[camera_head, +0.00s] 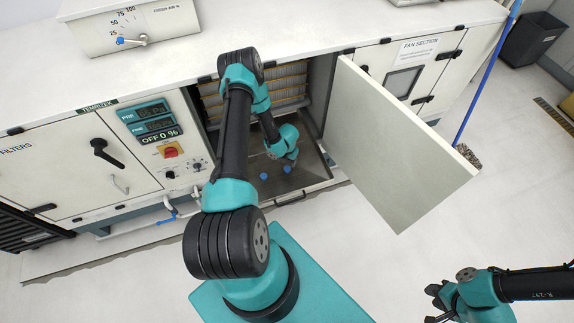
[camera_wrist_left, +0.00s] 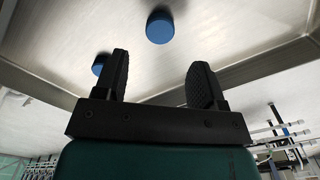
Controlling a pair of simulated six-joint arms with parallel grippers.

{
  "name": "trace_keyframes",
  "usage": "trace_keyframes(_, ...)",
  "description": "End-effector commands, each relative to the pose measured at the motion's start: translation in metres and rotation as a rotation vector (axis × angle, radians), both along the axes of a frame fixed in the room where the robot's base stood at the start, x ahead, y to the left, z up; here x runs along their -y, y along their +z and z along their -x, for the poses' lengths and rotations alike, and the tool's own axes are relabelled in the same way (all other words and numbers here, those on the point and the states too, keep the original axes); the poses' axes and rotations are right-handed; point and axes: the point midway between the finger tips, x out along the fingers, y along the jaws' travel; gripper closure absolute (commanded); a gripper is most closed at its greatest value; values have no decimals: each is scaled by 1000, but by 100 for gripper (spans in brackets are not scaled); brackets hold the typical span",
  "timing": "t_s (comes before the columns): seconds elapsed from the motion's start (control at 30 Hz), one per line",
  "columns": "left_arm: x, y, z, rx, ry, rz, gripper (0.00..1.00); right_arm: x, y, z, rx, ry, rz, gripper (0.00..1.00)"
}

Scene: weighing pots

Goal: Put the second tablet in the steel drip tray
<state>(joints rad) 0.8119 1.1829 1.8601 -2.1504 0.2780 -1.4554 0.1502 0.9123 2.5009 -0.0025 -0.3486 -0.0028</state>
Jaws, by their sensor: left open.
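The steel drip tray (camera_head: 312,176) lies in the open compartment of the cabinet. Two blue round tablets are on its metal floor, one further left (camera_head: 263,176) and one further right (camera_head: 287,169). My left gripper (camera_head: 292,157) is over the tray, just behind the tablets in the head view. In the left wrist view its fingers (camera_wrist_left: 158,85) are apart with nothing between them. One tablet (camera_wrist_left: 160,27) lies beyond the fingertips; the other (camera_wrist_left: 100,64) is partly hidden by the left finger. My right gripper (camera_head: 434,304) is at the lower right, its fingers apart and empty.
An open door panel (camera_head: 395,150) stands out to the right of the compartment. A control panel (camera_head: 158,140) with a red switch is on its left. A blue pole (camera_head: 485,75) and a dark bin (camera_head: 533,40) are at the right.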

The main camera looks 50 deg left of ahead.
Motion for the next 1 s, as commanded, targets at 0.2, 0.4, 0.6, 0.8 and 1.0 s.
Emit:
trace_keyframes(0.2,-1,35,-1,2,1,-2,36,0,0,0,0,0,0,66)
trace_keyframes(0.4,-1,51,0,1,0,0,36,0,0,0,0,0,0,66)
trace_keyframes(0.6,0,52,0,0,0,0,36,0,0,0,0,0,0,66)
trace_keyframes(0.8,0,52,0,0,0,0,36,0,0,0,0,0,0,66)
trace_keyframes(1.0,1,53,0,-1,7,3,36,0,0,0,0,0,0,66)
